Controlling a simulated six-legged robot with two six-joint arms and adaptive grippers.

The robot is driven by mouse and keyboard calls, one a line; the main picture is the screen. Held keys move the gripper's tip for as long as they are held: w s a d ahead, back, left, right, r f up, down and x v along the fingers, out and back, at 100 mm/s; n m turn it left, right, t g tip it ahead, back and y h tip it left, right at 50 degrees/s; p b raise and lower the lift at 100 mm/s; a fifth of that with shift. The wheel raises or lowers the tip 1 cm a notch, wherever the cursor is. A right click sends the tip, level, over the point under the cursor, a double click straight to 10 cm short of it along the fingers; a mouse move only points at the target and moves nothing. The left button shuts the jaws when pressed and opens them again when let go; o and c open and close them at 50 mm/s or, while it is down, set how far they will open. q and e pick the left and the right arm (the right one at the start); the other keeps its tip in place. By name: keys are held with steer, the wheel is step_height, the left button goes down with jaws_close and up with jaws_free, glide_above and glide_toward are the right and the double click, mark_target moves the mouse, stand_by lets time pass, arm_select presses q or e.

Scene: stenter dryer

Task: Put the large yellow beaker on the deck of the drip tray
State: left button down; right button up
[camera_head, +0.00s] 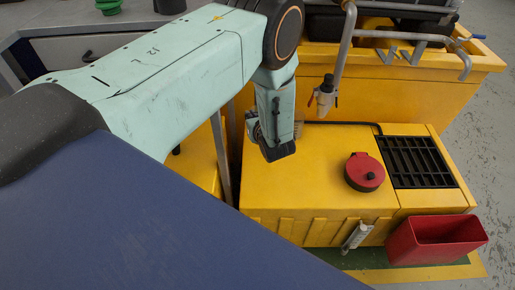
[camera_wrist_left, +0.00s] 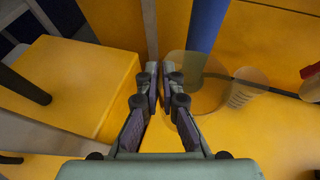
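My left gripper (camera_head: 277,150) points down over the left part of the yellow deck (camera_head: 320,180). In the left wrist view its two fingers (camera_wrist_left: 160,82) are close together with a narrow gap. A large see-through yellowish beaker (camera_wrist_left: 210,88) shows just right of the fingers, and the right finger overlaps its left edge. I cannot tell whether the fingers pinch its wall or only stand beside it. My right gripper is not in view.
A smaller graduated vessel (camera_wrist_left: 244,90) stands right of the beaker. A red round lidded can (camera_head: 364,172) and a black grate (camera_head: 415,162) are on the deck's right. A red bin (camera_head: 435,240) is in front.

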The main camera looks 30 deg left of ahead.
arm_select(q)
step_height(320, 180, down, 6)
steer(key=shift+r+b, duration=0.15)
steer(key=shift+b, duration=0.8)
step_height(320, 180, down, 4)
steer(key=shift+s+b, duration=0.1)
steer(key=shift+b, duration=0.8)
steer(key=c, duration=1.5)
jaws_free()
steer(key=shift+p+v, duration=2.1)
steer(key=shift+v, duration=3.9)
